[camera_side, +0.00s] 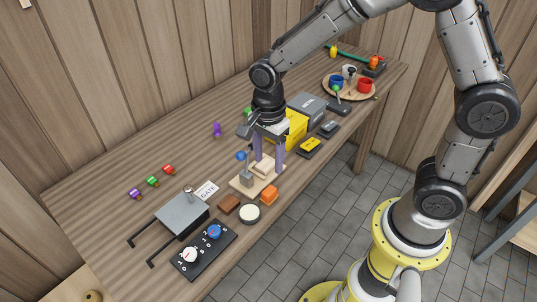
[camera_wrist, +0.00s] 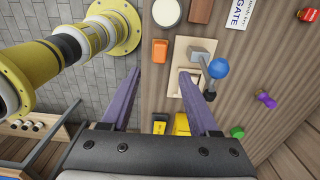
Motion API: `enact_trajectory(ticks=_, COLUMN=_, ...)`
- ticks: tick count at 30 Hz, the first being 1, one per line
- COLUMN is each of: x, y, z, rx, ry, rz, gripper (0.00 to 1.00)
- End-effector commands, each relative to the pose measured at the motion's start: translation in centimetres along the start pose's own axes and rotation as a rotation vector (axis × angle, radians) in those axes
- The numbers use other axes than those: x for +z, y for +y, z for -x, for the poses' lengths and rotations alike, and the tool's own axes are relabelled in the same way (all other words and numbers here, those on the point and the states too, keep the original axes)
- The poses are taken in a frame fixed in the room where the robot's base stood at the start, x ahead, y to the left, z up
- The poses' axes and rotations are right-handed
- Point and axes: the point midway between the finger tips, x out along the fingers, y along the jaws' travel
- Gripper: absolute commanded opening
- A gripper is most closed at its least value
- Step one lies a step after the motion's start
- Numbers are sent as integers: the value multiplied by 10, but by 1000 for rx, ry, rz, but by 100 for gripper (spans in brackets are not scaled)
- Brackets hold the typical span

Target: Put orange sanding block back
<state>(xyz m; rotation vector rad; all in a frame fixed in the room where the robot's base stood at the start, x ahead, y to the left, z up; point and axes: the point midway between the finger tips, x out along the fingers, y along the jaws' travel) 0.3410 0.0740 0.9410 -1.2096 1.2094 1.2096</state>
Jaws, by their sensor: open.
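The orange sanding block (camera_side: 269,194) lies on the bench beside the front right edge of a pale wooden board (camera_side: 241,187). It also shows in the wrist view (camera_wrist: 160,51), left of that board. The board carries a grey clamp-like fixture with a blue ball knob (camera_side: 241,156) and a pale wooden piece. My gripper (camera_side: 268,164) points down with its purple fingers spread, near the board. In the wrist view my gripper (camera_wrist: 160,72) is open and empty, and the orange block lies just beyond the fingertips, apart from them.
A brown block (camera_side: 229,204) and a round white-topped item (camera_side: 249,213) lie near the orange block. A grey plate-topped device (camera_side: 183,212) and a black knob panel (camera_side: 204,250) stand at front left. Yellow and grey boxes (camera_side: 307,105) stand behind my gripper. The bench's front edge is close.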

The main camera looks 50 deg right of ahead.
Motion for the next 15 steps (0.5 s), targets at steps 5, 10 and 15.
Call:
enact_trajectory(ticks=5, x=0, y=0, z=8, rx=0, ry=0, rz=0, gripper=61)
enact_trajectory(ticks=10, x=-5, y=5, z=24, rx=-29, ry=-5, rz=74, gripper=61)
enact_trajectory(ticks=15, x=-24, y=31, z=73, rx=-131, ry=3, rz=363, gripper=61)
